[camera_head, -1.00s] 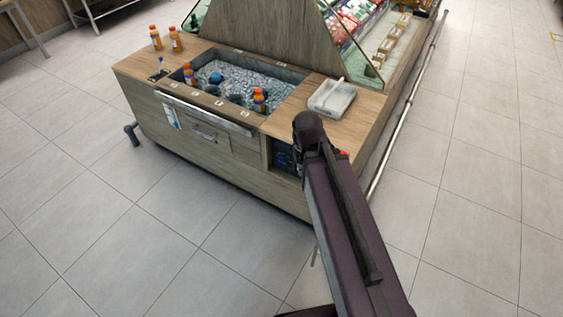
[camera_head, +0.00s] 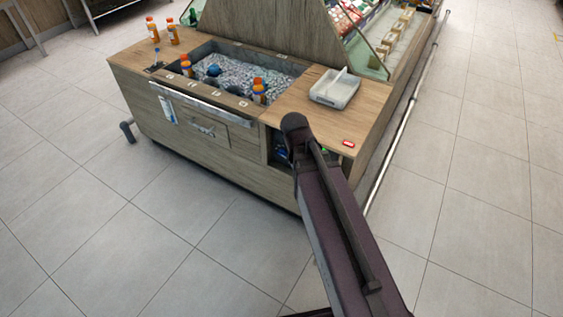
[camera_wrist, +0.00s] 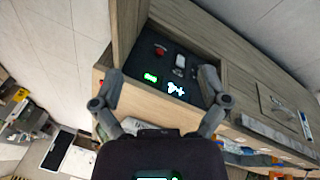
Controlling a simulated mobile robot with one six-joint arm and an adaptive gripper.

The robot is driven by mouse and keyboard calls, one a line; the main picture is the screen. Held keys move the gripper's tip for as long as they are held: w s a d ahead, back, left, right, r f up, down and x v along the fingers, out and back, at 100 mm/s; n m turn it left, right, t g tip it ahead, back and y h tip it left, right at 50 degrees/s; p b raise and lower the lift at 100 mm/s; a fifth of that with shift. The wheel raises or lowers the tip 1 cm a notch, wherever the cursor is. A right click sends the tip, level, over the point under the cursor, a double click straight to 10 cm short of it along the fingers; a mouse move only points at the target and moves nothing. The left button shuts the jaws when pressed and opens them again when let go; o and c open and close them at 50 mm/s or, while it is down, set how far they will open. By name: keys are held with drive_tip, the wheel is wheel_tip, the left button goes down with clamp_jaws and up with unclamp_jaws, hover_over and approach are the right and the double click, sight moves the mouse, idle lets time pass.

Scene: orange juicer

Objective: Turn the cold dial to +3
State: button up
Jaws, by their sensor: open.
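In the wrist view, a dark control panel (camera_wrist: 170,65) sits in a recess of the wooden counter. It carries a red knob (camera_wrist: 158,50), a small pale control (camera_wrist: 180,61), a lit green display (camera_wrist: 150,77) and glowing white marks (camera_wrist: 176,90). I cannot tell which part is the cold dial or read its setting. My gripper (camera_wrist: 162,76) is open and empty, its fingers spread on either side of the panel. In the head view my arm covers the gripper and most of the recess (camera_head: 279,150).
The counter (camera_head: 285,105) has an ice basin (camera_head: 225,72) with bottles. The recess's wooden walls border the panel closely. A metal rail (camera_head: 405,115) runs along the right side.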

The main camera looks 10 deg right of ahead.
drive_tip(key=w+f+m+t+h+b, duration=0.25)
drive_tip(key=w+f+b, duration=0.35)
drive_tip(key=f+b, duration=0.5)
drive_tip(key=m+t+h+b, duration=0.5)
drive_tip(key=t+b, duration=0.5)
drive_tip(key=b, duration=2.5)
approach(281, 154)
drive_tip(key=shift+s+a+f+n+h, duration=0.2)
drive_tip(key=shift+s+a+n+h, duration=0.2)
drive_tip(key=shift+s+a, duration=0.3)
drive_tip(key=shift+s+a+f+n+h, duration=0.15)
drive_tip(key=shift+s+a+n+h, duration=0.15)
drive_tip(key=shift+s+a, duration=0.35)
drive_tip(key=shift+w, duration=0.2)
drive_tip(key=x, duration=1.3)
drive_tip(key=shift+w+d+f, duration=0.1)
drive_tip(key=shift+w, duration=0.15)
drive_tip(key=shift+c, duration=0.2)
drive_tip(key=c, duration=1.1)
